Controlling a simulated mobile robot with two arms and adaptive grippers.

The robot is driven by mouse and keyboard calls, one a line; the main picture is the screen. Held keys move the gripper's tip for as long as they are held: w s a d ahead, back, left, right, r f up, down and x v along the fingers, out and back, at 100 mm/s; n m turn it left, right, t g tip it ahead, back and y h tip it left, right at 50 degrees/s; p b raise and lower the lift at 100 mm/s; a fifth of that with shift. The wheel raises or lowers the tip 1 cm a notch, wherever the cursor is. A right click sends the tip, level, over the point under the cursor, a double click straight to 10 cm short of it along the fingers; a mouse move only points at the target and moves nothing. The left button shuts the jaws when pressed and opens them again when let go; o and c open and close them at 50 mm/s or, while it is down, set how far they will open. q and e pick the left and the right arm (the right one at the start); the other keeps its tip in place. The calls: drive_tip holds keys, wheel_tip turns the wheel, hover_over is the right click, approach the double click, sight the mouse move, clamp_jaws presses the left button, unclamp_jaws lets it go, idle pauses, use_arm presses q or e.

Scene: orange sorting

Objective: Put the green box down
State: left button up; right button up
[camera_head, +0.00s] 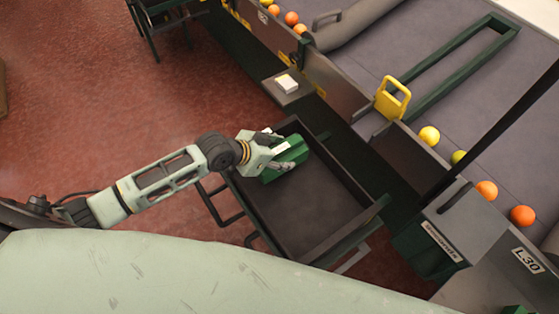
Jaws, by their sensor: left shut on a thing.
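The green box (292,153) is in the camera_head view near the middle, at the far left part of a dark open tray or cart (315,205). My left gripper (283,160) reaches in from the left and is shut on the green box. The gripper covers part of the box. I cannot tell whether the box touches the tray floor or hangs above it. My right gripper is not in view.
A grey conveyor (400,70) with a yellow handle (392,98) runs along the upper right. Several oranges and yellow fruit, such as this orange (522,215), lie along its side. A grey machine housing (460,235) stands right of the tray. The tray's near part is empty.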

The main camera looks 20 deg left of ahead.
use_arm(q)
drive_tip(key=shift+f, duration=1.75)
drive_tip(key=shift+f, duration=0.1)
drive_tip(key=o, duration=1.4)
drive_tip(key=v, duration=1.2)
drive_tip(key=shift+s, duration=0.1)
drive_tip(key=shift+d, duration=0.1)
